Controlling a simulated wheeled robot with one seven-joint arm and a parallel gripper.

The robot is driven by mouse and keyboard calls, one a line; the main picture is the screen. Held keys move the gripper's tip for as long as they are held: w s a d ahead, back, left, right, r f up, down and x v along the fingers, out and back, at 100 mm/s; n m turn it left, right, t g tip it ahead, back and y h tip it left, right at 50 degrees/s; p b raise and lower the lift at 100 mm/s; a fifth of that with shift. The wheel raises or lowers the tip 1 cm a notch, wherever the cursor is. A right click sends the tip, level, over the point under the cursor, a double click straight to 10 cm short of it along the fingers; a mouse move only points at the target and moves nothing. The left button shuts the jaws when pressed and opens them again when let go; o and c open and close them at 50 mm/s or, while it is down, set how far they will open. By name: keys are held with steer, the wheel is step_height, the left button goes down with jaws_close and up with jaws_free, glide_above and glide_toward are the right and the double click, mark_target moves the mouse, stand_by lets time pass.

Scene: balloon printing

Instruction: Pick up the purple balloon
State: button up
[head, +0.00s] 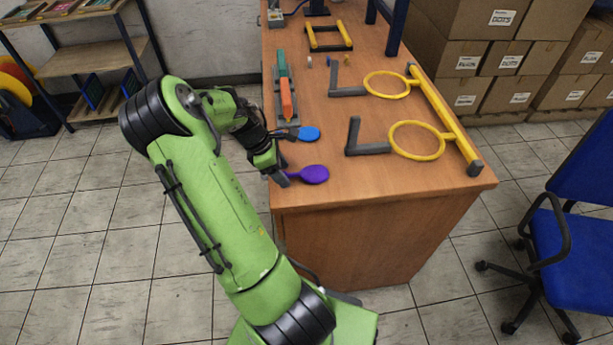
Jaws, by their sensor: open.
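The purple balloon (312,174) is flat, with a rounded body and a narrow neck pointing left. It lies near the front left corner of the wooden table (400,190). My gripper (284,177) is at the table's left edge, right beside the neck end of the purple balloon. The jaws are open. My gripper partly hides the area around the neck, and I cannot tell whether the neck lies between the fingers.
A blue balloon (310,133) lies just behind the purple one. A rack (282,90) with orange and green blocks stands farther back. Yellow rings (417,141) on a yellow bar and grey L-shaped pieces (367,148) are to the right. A blue chair (575,220) stands right of the table.

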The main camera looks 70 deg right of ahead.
steer(key=shift+s+f, duration=0.1)
steer(key=shift+f, duration=0.15)
steer(key=shift+r, duration=0.1)
steer(key=c, duration=0.9)
